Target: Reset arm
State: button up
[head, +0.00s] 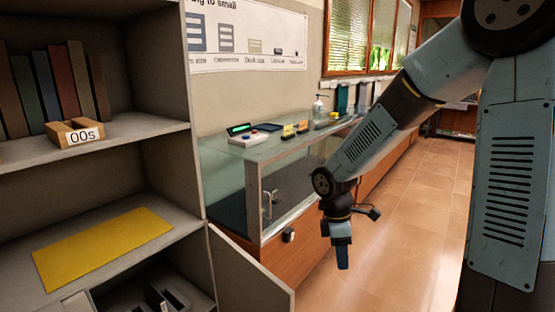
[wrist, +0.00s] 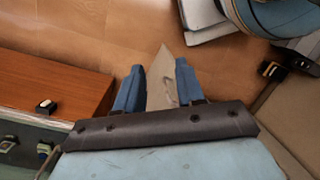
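My gripper (head: 342,258) hangs fingers down over the tiled floor, in front of the glass display case and to the right of the shelf unit in the head view. In the wrist view its two blue fingers (wrist: 158,88) stand apart. A pale panel with a small handle (wrist: 164,80) shows through the gap; it looks like the open cabinet door (head: 248,282) lower down. Nothing appears held. My arm reaches in from the upper right, bent downward.
The shelf unit (head: 165,72) on the left holds books, a box marked "00s" (head: 75,134) and a yellow mat (head: 103,246). The glass display case (head: 222,174) carries a device with a green screen (head: 239,129). Open tiled floor (head: 425,215) lies to the right.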

jog(key=s+d+r+m+t+y, duration=0.1)
jog(key=s+d+r+m+t, duration=0.2)
jog(key=s+r+m, duration=0.5)
jog(key=s+d+r+m+t, duration=0.4)
jog(key=s+r+m, duration=0.4)
jog(key=r, duration=0.6)
jog(key=shift+m+y, duration=0.3)
jog(key=shift+y, duration=0.1)
